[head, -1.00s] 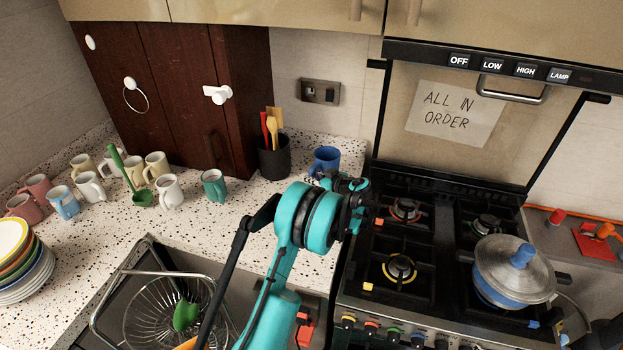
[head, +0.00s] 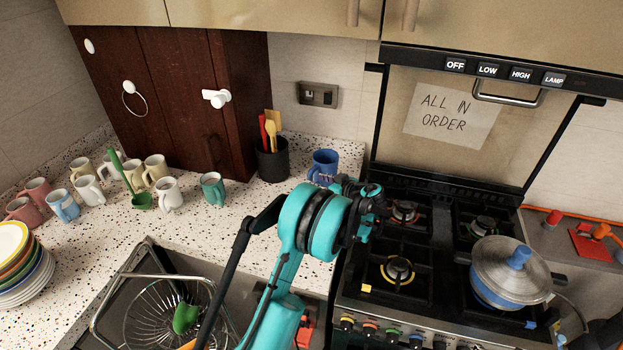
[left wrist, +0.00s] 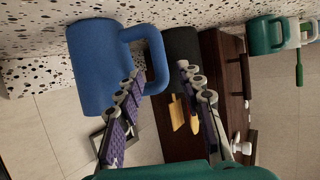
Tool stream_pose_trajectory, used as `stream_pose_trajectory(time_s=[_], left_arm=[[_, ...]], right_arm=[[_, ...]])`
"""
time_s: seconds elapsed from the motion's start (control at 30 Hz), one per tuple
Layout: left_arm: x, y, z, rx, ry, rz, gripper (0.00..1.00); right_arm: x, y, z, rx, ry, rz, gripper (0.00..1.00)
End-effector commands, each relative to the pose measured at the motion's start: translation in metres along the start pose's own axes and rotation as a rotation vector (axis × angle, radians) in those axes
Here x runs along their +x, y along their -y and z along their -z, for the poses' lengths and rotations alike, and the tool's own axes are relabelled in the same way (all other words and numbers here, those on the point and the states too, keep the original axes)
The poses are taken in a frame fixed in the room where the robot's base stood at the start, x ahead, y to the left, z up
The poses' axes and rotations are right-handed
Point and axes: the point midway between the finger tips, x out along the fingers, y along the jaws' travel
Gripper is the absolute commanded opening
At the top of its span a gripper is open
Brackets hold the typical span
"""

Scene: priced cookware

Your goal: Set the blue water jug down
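The blue water jug (head: 323,163) stands upright on the speckled counter, at its back right corner beside the stove. It shows large in the left wrist view (left wrist: 92,65), with its handle toward the fingers. My left gripper (head: 352,190) is just in front of and to the right of the jug. In the left wrist view its two fingers (left wrist: 160,72) are spread apart, one on each side of the handle's outer bar, and they do not close on it. Whether a finger touches the handle, I cannot tell. My right gripper is not in view.
A dark utensil holder (head: 272,160) stands left of the jug, with a green mug (head: 212,190) and several other mugs farther left. The stove (head: 420,240) is on the right, bearing a lidded pot (head: 508,270). A wire basket (head: 160,315) is at the front left.

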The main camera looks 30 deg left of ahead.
Motion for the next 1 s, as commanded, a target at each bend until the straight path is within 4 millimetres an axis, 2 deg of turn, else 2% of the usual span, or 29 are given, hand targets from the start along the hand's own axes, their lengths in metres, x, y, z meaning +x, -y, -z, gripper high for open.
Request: stream_pose_trajectory(time_s=[0.03,0.2,0.43,0.57,0.67,0.8,1.0], left_arm=[[-0.014,-0.001,0.002,0.002,0.0,-0.003,0.38],[-0.047,0.0,0.001,0.0,0.0,-0.001,0.38],[-0.069,0.002,0.002,0.007,0.007,-0.002,0.38],[-0.083,0.012,0.013,0.067,0.065,-0.027,0.38],[-0.103,0.032,0.027,0.161,0.152,-0.074,0.38],[-0.142,0.07,0.038,0.315,0.286,-0.186,0.38],[-0.204,0.132,0.035,0.503,0.43,-0.393,0.38]], right_arm=[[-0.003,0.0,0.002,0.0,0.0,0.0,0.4],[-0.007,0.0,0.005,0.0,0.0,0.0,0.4],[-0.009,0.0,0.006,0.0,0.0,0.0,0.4],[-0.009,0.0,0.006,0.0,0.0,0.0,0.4],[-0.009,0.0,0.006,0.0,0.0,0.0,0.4],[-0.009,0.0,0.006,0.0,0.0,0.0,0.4],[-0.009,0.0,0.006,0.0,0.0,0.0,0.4]])
